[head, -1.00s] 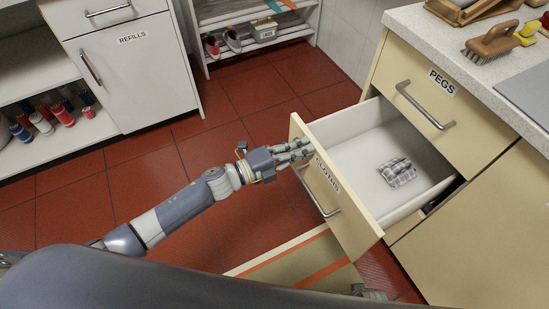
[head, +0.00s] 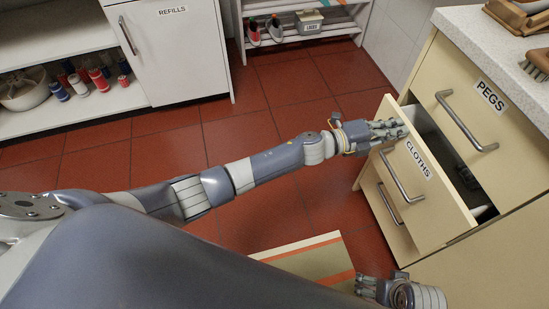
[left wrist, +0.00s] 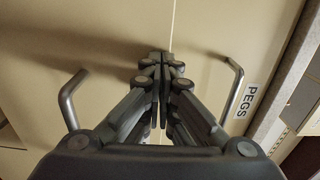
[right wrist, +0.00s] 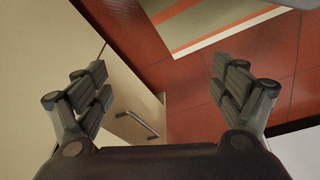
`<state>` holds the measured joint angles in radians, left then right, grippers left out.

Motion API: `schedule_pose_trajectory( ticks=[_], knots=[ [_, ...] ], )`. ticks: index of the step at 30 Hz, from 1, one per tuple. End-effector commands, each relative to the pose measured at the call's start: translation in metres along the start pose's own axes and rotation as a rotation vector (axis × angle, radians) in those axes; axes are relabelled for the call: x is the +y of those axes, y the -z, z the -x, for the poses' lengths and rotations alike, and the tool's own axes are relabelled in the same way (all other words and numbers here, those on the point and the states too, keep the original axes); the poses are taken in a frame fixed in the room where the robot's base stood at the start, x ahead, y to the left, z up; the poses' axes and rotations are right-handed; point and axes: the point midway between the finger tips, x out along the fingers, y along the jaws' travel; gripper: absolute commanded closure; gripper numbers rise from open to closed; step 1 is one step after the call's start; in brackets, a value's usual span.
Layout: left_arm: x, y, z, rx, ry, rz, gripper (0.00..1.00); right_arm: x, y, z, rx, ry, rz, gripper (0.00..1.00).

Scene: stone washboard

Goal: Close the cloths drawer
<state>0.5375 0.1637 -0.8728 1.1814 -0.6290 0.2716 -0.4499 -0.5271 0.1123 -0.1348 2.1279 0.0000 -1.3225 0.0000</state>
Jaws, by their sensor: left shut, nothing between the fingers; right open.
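The cream CLOTHS drawer (head: 432,192) is partly open below the closed PEGS drawer (head: 475,125). A narrow strip of its dark interior (head: 452,160) shows, with a dark shape in it that I cannot make out clearly. Its handle (head: 398,178) is on the front. My left gripper (head: 392,131) is shut and empty at the drawer front's upper far corner; whether it touches is unclear. In the left wrist view its fingertips (left wrist: 160,62) are close to the cream front. My right gripper (head: 372,284) is low at the front; in the right wrist view it is open (right wrist: 160,90).
The stone-topped counter (head: 480,28) stands over the drawers. Another handle (head: 388,203) shows on a lower front. A striped mat (head: 310,262) lies on the red tiled floor. A white REFILLS cabinet (head: 180,60) and a shoe rack (head: 300,35) stand behind.

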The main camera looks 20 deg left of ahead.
Motion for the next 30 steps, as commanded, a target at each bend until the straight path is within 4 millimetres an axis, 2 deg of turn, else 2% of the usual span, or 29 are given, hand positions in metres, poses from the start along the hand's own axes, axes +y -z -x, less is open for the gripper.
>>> schedule_pose_trajectory(
  ticks=[6,12,18,30],
  knots=[
    [0.001,0.000,-0.024,0.001,0.001,0.000,1.00,0.002,0.006,0.035,0.021,-0.004,-0.002,0.11],
    [0.001,0.000,-0.035,0.000,0.000,0.001,1.00,0.002,0.007,0.054,0.029,-0.005,-0.003,0.11],
    [0.000,0.000,-0.038,0.000,0.000,0.001,1.00,0.003,0.007,0.061,0.030,-0.006,-0.004,0.11],
    [0.000,0.000,-0.038,0.000,0.000,0.001,1.00,0.003,0.007,0.061,0.030,-0.006,-0.004,0.11]
  ],
)
